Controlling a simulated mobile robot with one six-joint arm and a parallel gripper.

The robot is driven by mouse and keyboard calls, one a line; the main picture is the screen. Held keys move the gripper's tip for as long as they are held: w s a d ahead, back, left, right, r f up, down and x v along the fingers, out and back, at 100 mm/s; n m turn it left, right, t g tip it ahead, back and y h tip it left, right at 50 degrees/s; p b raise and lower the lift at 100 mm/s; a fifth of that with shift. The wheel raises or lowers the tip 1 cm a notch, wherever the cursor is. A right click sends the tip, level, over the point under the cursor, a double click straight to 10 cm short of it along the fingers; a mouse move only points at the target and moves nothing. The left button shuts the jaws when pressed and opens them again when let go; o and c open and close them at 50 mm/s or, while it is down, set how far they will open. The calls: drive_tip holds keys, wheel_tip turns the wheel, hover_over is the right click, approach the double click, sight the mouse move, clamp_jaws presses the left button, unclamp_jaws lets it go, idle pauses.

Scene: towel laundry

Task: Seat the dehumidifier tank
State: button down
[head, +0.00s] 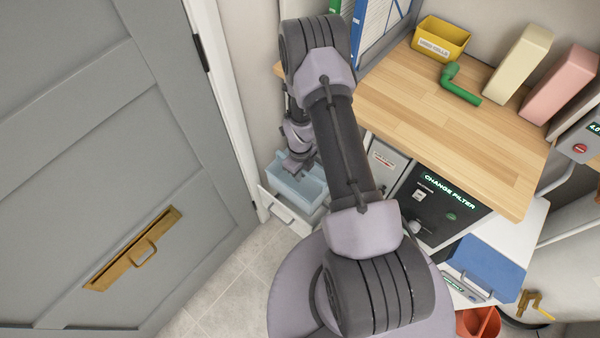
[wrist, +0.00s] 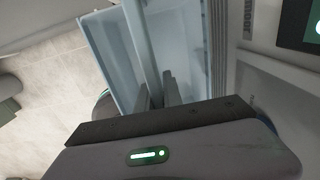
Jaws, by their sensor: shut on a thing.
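The light-blue see-through tank (head: 314,187) is low down beside the white door frame, left of the cabinets under the worktop. A white front with a handle (head: 279,210) shows just below it. My gripper (head: 297,166) reaches down over the tank. In the wrist view, my gripper (wrist: 158,97) is shut on an upright part of the tank (wrist: 107,55), with its fingers on either side. My arm hides part of the area beside the tank. I cannot tell how far the tank sits inside any housing.
A grey cabinet (head: 384,160) and a black panel reading "CHANGE FILTER" (head: 440,203) stand right of the tank. The wooden worktop (head: 430,115) overhangs them. A grey door (head: 90,150) is at left. Tiled floor (head: 228,275) lies clear in front.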

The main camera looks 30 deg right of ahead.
sight(300, 188)
drive_tip(key=shift+f+b, duration=1.05)
drive_tip(key=shift+f, duration=0.25)
drive_tip(key=shift+f+b, duration=0.4)
drive_tip(key=shift+f, duration=5.25)
drive_tip(key=shift+f, duration=1.9)
drive_tip(key=c, duration=1.4)
unclamp_jaws()
